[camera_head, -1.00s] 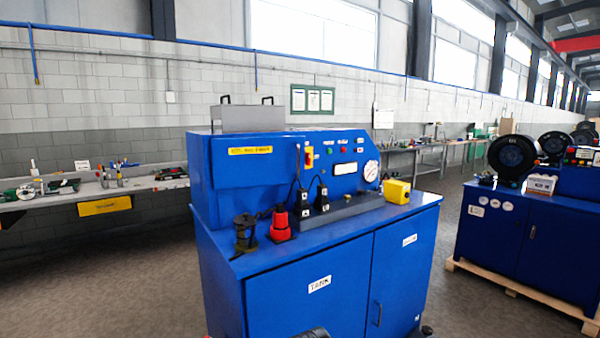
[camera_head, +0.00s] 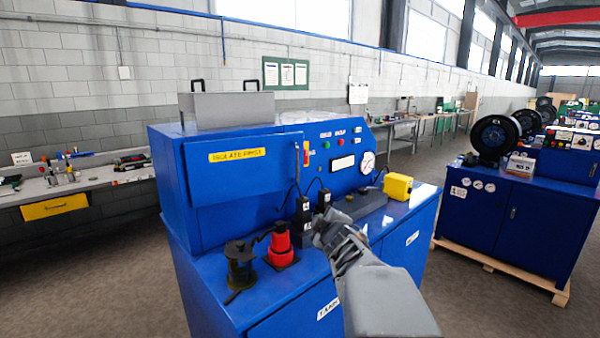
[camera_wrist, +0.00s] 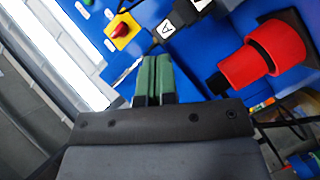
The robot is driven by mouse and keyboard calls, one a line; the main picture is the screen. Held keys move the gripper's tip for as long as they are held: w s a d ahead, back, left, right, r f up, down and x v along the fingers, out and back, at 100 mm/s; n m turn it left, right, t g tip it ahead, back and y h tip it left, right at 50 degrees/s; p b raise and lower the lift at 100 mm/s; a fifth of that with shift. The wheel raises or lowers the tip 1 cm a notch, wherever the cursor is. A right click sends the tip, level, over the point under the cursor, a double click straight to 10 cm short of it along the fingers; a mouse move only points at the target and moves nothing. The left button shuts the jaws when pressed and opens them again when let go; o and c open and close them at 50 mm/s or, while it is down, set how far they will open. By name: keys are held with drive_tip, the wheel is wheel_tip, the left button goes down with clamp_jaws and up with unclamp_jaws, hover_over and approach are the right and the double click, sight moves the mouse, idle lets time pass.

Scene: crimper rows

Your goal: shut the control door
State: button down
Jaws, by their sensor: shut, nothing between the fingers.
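The control door looks to be the blue panel (camera_head: 245,178) with a yellow label on the upper left of the blue machine (camera_head: 160,190). Its front face stands out from the machine, with its right edge beside a red and yellow switch (camera_head: 306,154). How far it is ajar is hard to tell. My gripper (camera_head: 325,228) is right of and below the panel, over the machine's top, apart from the panel. In the wrist view its green fingers (camera_wrist: 153,78) are together and empty. The switch also shows there (camera_wrist: 122,31), up and left of the fingertips.
A red fitting (camera_head: 280,245) and a dark post (camera_head: 239,268) stand on the machine's top, left of my gripper. Black plugs (camera_head: 303,212) with cables are close to it. A yellow block (camera_head: 398,186) sits at the right. Another blue machine (camera_head: 505,220) stands across open floor.

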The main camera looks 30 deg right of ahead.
wheel_tip(320, 180, up, 7)
drive_tip(key=w+n+t+y+p, duration=0.15)
drive_tip(key=n+t+y, duration=0.25)
drive_tip(key=n+y, duration=0.65)
drive_tip(key=w+d+n+h+p, duration=0.1)
drive_tip(key=w+p, duration=0.3)
drive_tip(key=w, duration=0.7)
drive_tip(key=shift+w+d+n+h+p, duration=0.2)
drive_tip(key=shift+w+n+h+p, duration=0.15)
drive_tip(key=shift+h+p, duration=0.1)
